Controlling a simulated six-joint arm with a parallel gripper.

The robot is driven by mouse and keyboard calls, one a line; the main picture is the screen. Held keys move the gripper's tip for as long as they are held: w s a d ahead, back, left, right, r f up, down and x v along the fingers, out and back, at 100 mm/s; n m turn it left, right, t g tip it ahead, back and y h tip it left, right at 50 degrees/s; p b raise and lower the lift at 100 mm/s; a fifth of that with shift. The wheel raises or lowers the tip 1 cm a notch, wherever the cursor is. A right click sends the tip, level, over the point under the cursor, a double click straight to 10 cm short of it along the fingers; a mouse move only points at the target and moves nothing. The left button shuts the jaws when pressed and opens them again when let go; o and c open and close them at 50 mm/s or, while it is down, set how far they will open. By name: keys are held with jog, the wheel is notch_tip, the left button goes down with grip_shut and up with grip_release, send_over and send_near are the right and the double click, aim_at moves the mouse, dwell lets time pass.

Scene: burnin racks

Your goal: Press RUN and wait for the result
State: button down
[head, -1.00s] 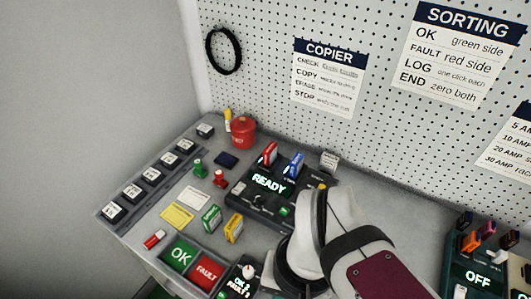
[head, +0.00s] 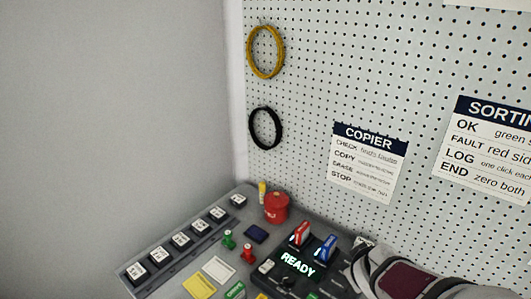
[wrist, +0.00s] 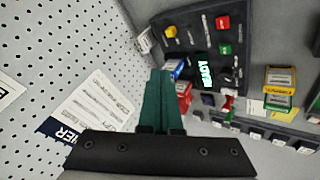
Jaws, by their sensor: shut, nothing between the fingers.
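The copier's dark panel (head: 268,283) has a lit display (head: 297,264) that reads READY. A red cartridge (head: 300,234) and a blue cartridge (head: 326,248) stand at its back edge. In the wrist view the panel (wrist: 190,42) carries a green button (wrist: 225,49), a red button (wrist: 222,22) and a yellow button (wrist: 171,31). Their labels are too small to read, so I cannot tell which is RUN. My gripper (wrist: 163,73) is shut and empty, its green fingers close to the blue and red cartridges in the picture. The head view does not show its fingertips.
A red pot (head: 276,207), green and red stamps (head: 228,240), and a row of labelled blocks (head: 180,241) are left of the panel. The pegboard (head: 310,80) rises behind, with a copier sign (head: 368,163), a black ring (head: 265,128) and a yellow ring (head: 266,52).

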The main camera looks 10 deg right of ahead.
jog(key=w+f+n+t+y, duration=0.1)
jog(key=w+f+n+y, duration=0.1)
jog(key=w+n, duration=0.2)
jog(key=n+y, duration=0.5)
jog(key=n, duration=0.1)
send_over(318, 292)
jog(key=s, duration=0.2)
notch_tip(318, 292, down, 4)
jog(key=shift+s+a+n+y, duration=0.35)
jog(key=shift+a+y, duration=0.15)
jog(key=shift+a, duration=0.1)
jog(key=shift+f, duration=4.35)
jog(key=shift+f, duration=0.4)
